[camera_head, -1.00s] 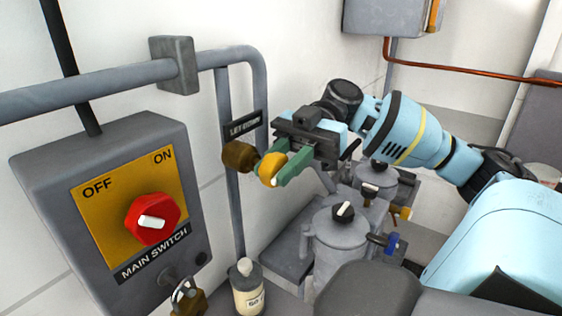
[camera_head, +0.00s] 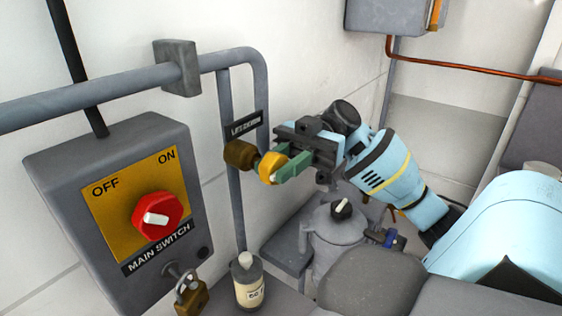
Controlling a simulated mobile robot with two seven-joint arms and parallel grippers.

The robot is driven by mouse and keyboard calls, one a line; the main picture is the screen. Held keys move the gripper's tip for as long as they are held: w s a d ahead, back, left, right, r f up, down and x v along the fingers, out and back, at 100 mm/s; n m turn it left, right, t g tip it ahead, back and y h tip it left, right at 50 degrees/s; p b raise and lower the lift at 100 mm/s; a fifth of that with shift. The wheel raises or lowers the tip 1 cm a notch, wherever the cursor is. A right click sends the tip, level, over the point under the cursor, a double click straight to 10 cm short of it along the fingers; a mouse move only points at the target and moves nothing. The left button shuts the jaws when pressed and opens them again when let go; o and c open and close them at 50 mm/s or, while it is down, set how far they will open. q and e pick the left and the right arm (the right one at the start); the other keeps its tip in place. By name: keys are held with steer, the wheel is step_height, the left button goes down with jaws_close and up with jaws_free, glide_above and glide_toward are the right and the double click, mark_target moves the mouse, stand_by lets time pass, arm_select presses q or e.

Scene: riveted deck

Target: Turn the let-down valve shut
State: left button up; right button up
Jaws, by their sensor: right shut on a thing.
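The let-down valve has a brass body (camera_head: 239,154) on the vertical pipe at the wall, below a dark label plate. Its yellow knob (camera_head: 270,168) with a white mark faces right. My right gripper (camera_head: 278,166) comes in from the right and is shut on the yellow knob with its green fingers. The fingers partly cover the knob. My left gripper does not show in the head view.
A grey main switch box (camera_head: 60,190) with a red knob (camera_head: 157,216) stands at the left. A padlock (camera_head: 191,293) hangs below it. A bottle (camera_head: 247,280) and a grey canister (camera_head: 335,235) stand below the valve.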

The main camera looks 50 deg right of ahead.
stand_by(0.4)
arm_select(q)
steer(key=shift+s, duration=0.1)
arm_select(e)
steer(key=o, duration=1)
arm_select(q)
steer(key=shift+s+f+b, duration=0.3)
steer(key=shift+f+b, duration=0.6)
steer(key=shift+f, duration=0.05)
arm_select(e)
steer(key=d, duration=0.7)
steer(key=shift+w+d, duration=0.35)
steer(key=shift+d, duration=0.05)
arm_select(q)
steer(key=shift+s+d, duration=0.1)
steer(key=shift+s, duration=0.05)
